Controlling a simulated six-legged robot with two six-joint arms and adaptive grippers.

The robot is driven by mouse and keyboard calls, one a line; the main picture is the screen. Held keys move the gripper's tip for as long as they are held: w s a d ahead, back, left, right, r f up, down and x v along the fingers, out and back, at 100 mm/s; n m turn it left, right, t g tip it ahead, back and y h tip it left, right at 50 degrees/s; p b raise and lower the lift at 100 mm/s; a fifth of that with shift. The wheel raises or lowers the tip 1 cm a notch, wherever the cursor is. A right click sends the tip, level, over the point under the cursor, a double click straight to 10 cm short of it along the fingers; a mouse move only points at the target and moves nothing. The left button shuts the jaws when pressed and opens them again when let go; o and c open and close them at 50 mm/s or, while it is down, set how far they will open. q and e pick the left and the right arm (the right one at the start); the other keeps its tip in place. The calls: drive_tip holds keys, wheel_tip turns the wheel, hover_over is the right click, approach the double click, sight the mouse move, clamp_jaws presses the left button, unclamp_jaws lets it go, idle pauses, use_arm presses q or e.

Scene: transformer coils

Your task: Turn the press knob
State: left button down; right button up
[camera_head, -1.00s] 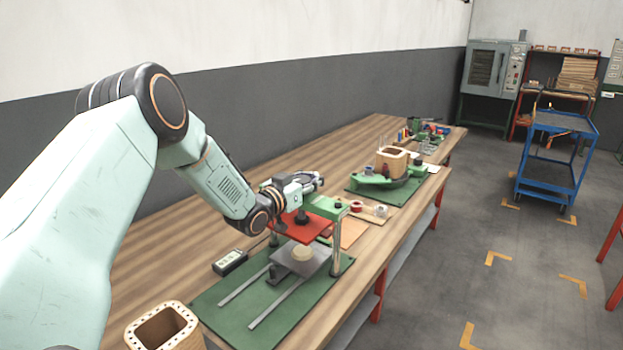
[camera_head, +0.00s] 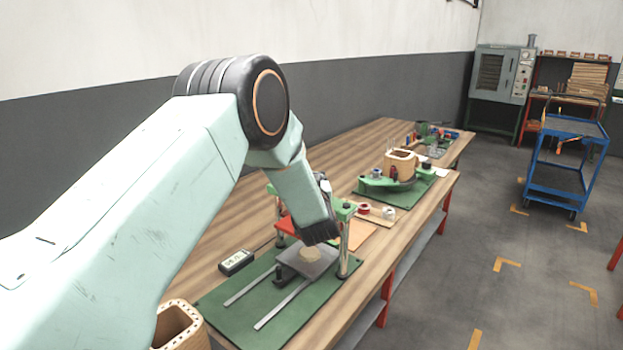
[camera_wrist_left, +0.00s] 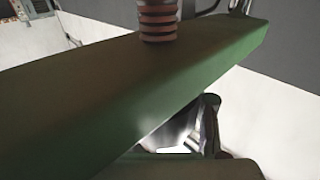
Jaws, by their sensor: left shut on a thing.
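The press stands on a green base (camera_head: 228,312), with a red plate (camera_head: 287,226) under its green top beam. My left arm hides much of the beam and the knob's place in the head view. In the wrist view the green beam (camera_wrist_left: 110,90) crosses close up, with a reddish ribbed cylinder (camera_wrist_left: 158,20) standing at its top edge. My left gripper (camera_head: 323,184) is mostly hidden behind its own wrist at the top of the press. It is shut on the press knob, whose outline is not clear. My right gripper is not in view.
A meter (camera_head: 236,261) lies left of the press, and a wooden block with a hollow (camera_head: 180,325) stands in front. A green fixture (camera_head: 385,184) is farther back on the bench (camera_head: 385,265).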

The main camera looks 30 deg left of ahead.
use_arm(q)
drive_tip(key=shift+s+a+f+n+g+y+b, duration=0.1)
drive_tip(key=shift+s+f+n+g+y, duration=0.1)
drive_tip(key=shift+n+g+y, duration=0.5)
drive_tip(key=shift+s+a+f+n+g+y+b, duration=0.1)
drive_tip(key=shift+s+a+n+g+y, duration=0.05)
drive_tip(key=shift+n+g+y, duration=0.6)
drive_tip(key=shift+s+a+f+n+g+y+b, duration=0.1)
drive_tip(key=shift+s+f+n+g+y, duration=0.2)
drive_tip(key=shift+g+y, duration=0.4)
drive_tip(key=shift+r+g, duration=0.15)
drive_tip(key=shift+g, duration=0.1)
drive_tip(key=c, duration=1.5)
unclamp_jaws()
drive_tip(key=o, duration=0.5)
drive_tip(key=shift+r, duration=0.25)
drive_tip(key=shift+c, duration=0.2)
drive_tip(key=shift+o, duration=0.6)
drive_tip(key=shift+w+n, duration=0.15)
drive_tip(key=shift+n, duration=0.1)
drive_tip(key=shift+r, duration=0.1)
drive_tip(key=v, duration=1.2)
drive_tip(key=shift+a, duration=0.1)
